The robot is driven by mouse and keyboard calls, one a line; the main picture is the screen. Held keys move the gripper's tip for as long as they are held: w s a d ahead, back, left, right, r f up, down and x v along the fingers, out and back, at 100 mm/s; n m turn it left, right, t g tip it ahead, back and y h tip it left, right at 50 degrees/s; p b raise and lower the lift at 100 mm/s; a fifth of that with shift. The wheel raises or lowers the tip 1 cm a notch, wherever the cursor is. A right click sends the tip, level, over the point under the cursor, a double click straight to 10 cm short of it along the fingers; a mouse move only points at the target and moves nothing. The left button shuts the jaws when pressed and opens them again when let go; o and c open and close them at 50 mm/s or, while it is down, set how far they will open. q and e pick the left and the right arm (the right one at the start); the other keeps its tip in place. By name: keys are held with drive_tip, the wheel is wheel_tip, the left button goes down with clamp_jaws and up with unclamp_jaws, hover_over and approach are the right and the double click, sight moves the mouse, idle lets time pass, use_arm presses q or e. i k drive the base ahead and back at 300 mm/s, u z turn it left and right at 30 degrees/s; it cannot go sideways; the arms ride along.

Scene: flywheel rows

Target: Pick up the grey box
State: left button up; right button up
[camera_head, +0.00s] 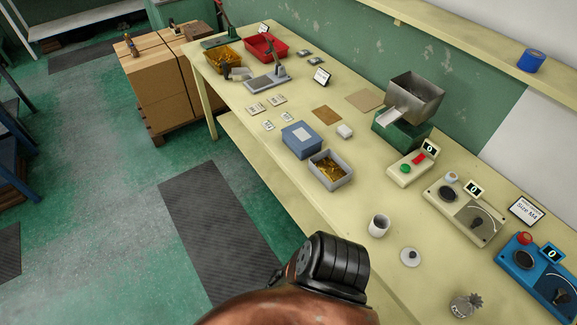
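A grey open box (344,181) holding brass-coloured parts stands on the pale yellow workbench (340,225), near its front edge. A blue box with a pale label (301,139) stands just behind and left of it. A second grey, metallic open bin (415,97) sits tilted on a green unit further back and right. A brown and black part of my own arm shows at the bottom centre, in front of the bench. Neither of my grippers shows in this view, and nothing is touching the grey box.
Devices with displays, including a blue one (540,272), line the bench's right side. Yellow (222,57) and red (266,46) bins stand at the far end. Cardboard boxes (158,83) stand left.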

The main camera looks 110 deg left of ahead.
sight(331, 171)
drive_tip(key=u, duration=5)
drive_tip(key=i, duration=2.05)
drive_tip(key=z, duration=2.35)
